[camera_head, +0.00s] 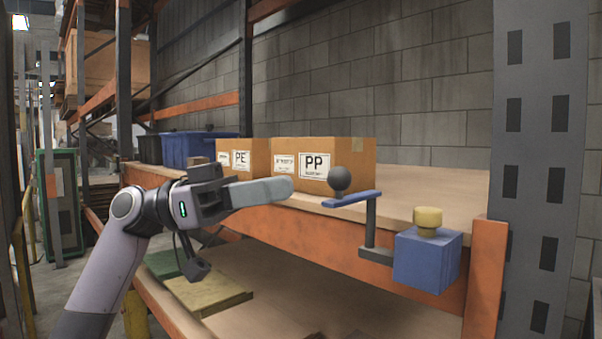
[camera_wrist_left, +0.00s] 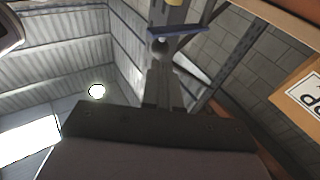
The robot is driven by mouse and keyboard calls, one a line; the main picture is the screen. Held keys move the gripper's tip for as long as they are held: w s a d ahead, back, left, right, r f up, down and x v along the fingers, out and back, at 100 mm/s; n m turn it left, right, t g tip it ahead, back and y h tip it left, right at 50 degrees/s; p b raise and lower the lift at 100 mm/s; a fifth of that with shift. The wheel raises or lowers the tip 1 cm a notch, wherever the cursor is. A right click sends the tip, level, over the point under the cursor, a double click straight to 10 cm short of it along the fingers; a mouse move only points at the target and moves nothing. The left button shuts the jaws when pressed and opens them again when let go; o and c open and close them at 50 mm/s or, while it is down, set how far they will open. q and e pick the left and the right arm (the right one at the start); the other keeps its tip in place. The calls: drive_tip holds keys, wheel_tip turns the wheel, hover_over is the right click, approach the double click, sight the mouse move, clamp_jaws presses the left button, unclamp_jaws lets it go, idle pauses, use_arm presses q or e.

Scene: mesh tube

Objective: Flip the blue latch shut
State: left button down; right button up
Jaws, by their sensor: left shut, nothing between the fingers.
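The latch has a flat blue lever (camera_head: 352,198) with a dark ball knob (camera_head: 339,179) standing on its left end. A thin grey post (camera_head: 370,223) carries the lever up from a bracket beside a blue box (camera_head: 427,260). A yellow knob (camera_head: 428,218) sits on top of that box. My left gripper (camera_head: 289,187) is shut and empty, to the left of the ball knob and apart from it in the head view. In the left wrist view the ball knob (camera_wrist_left: 159,45) and the blue lever (camera_wrist_left: 182,32) appear beyond the fingertips (camera_wrist_left: 161,68). My right gripper is not in view.
Cardboard boxes labelled PE (camera_head: 243,160) and PP (camera_head: 340,150) stand on the wooden shelf behind the latch. Blue bins (camera_head: 190,150) are farther back. An orange beam (camera_head: 300,235) edges the shelf, and a grey perforated upright (camera_head: 545,150) stands at right.

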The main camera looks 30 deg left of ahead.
use_arm(q)
drive_tip(key=shift+p+x, duration=0.45)
drive_tip(key=shift+x, duration=1.6)
drive_tip(key=shift+d, duration=0.1)
